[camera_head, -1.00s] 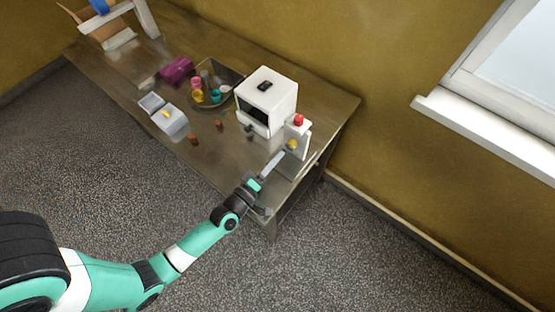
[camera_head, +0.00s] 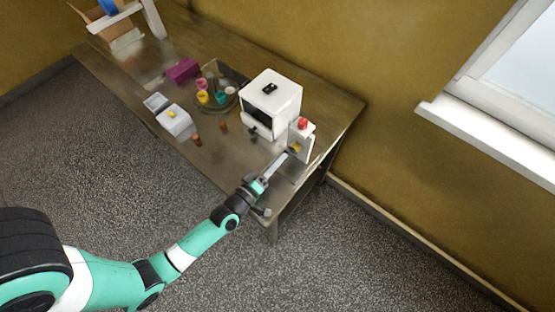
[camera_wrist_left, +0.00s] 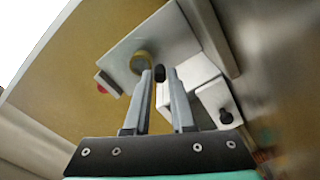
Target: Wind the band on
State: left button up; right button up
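The white enrober machine (camera_head: 270,100) stands near the right end of the table, with a dark opening in its front. A pale upright plate (camera_head: 304,136) beside it bears a red button (camera_head: 303,123) and a yellow-brass round knob (camera_head: 296,147). My left gripper (camera_head: 283,158) points at this plate from the front. In the left wrist view my gripper (camera_wrist_left: 160,74) has its fingers apart, with the brass knob (camera_wrist_left: 140,60) just past the left fingertip. A black knob (camera_wrist_left: 159,73) shows in the gap. No contact is evident. My right gripper is out of view.
A dark tray (camera_head: 232,78) with several coloured cups stands left of the machine. The table's front edge runs beneath my left arm.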

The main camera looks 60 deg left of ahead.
pick_arm(q)
jog(key=o, duration=0.4)
jog(key=shift+c, duration=0.2)
jog(key=p+v, duration=0.1)
jog(key=v, duration=0.9)
jog(key=shift+s+d, duration=0.15)
jog(key=shift+s, duration=0.2)
jog(key=shift+s+d, duration=0.1)
jog(key=shift+s, duration=0.35)
